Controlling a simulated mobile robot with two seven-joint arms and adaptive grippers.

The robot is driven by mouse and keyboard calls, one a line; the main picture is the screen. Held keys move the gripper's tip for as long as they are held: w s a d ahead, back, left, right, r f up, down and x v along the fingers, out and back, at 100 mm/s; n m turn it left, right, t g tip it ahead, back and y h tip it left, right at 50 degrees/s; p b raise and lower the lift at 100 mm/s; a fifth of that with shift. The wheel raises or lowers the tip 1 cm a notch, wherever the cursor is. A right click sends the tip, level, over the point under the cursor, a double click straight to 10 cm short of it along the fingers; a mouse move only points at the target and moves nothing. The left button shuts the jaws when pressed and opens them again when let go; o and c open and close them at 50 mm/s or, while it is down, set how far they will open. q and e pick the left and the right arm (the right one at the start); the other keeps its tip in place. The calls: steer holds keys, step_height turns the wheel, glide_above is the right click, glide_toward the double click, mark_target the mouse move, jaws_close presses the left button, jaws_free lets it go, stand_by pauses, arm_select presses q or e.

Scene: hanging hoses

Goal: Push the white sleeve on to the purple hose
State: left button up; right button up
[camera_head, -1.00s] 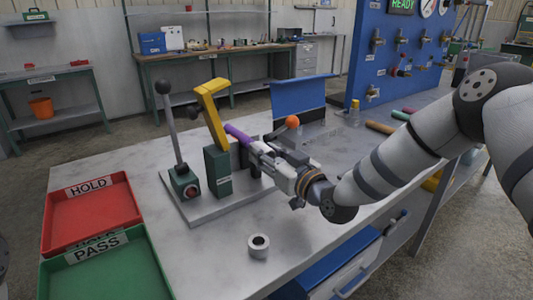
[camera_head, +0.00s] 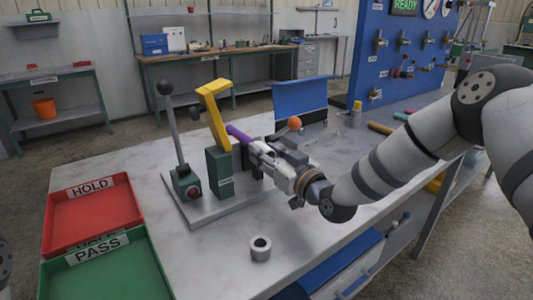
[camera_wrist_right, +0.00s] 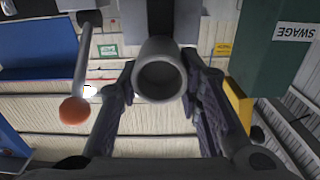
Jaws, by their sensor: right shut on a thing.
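The purple hose (camera_head: 239,134) slants down toward my right gripper (camera_head: 260,150), beside the green post of the bench fixture. My right gripper is shut on the white sleeve, which shows end-on as a pale hollow ring between the fingers (camera_wrist_right: 160,99) in the right wrist view (camera_wrist_right: 147,48). The sleeve's open bore faces the wrist camera. In the head view the fingers partly cover the sleeve, close to the hose's end. How far the hose goes into the sleeve cannot be seen. My left gripper is not in view.
The fixture has a yellow lever (camera_head: 215,103), a black-knobbed lever (camera_head: 170,125) and a green post (camera_head: 219,170). An orange ball knob (camera_head: 294,123) is behind the gripper. A loose grey ring (camera_head: 260,248) stands on the bench. Red (camera_head: 48,240) and green (camera_head: 50,284) trays are left.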

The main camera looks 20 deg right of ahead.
steer(key=shift+w+a, duration=0.1)
steer(key=shift+w, duration=0.2)
steer(key=shift+r, duration=0.1)
steer(key=o, duration=0.9)
steer(key=shift+w, duration=0.1)
steer(key=shift+o, duration=1.1)
steer(key=shift+w+a, duration=0.1)
steer(key=v, duration=1.2)
